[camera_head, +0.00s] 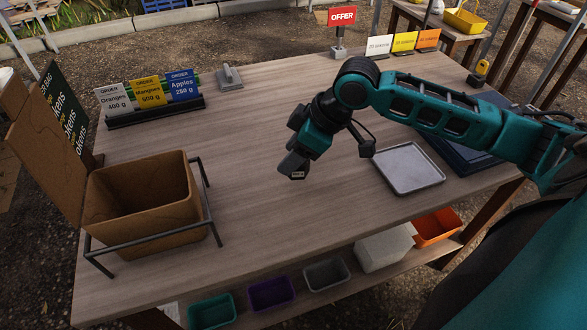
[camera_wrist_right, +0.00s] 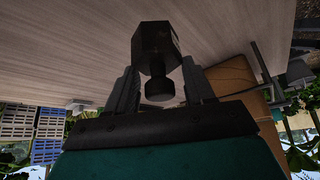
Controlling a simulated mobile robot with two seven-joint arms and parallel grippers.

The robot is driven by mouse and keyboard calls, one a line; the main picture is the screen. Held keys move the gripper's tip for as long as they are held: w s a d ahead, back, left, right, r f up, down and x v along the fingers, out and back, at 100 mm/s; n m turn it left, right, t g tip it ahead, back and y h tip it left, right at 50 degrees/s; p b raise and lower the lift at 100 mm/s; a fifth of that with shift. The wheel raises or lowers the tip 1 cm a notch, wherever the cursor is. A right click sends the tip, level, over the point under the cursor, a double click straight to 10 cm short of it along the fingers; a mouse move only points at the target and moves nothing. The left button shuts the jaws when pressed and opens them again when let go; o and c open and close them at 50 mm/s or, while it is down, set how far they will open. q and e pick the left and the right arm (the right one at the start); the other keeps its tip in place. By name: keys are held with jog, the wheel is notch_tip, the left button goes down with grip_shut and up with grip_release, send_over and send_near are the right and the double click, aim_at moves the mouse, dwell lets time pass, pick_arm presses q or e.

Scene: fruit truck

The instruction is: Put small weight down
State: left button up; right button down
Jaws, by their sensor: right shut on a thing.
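My right gripper (camera_head: 298,158) is over the middle of the wooden table. It is shut on the small weight (camera_wrist_right: 156,45), a dark hexagonal block with a narrow neck and a round knob. In the right wrist view the fingers stand on either side of the knob. In the head view the lower end of the weight (camera_head: 294,175) shows below the fingers, close to the tabletop. I cannot tell whether it touches the wood. My left gripper is not in view.
A silver tray (camera_head: 408,168) lies right of the gripper, beside a dark blue device (camera_head: 462,157). A cardboard box (camera_head: 140,230) in a metal frame stands left. Order cards (camera_head: 148,94) and a grey handled block (camera_head: 229,80) are at the back. The table's middle is clear.

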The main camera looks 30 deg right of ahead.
notch_tip(320, 180, down, 4)
jog(key=shift+f+b, duration=0.15)
jog(key=shift+b, duration=0.25)
jog(key=shift+c, duration=2.1)
grip_release()
jog(key=shift+f, duration=0.1)
jog(key=p+v, duration=0.2)
jog(key=v, duration=1)
jog(key=shift+s, duration=0.1)
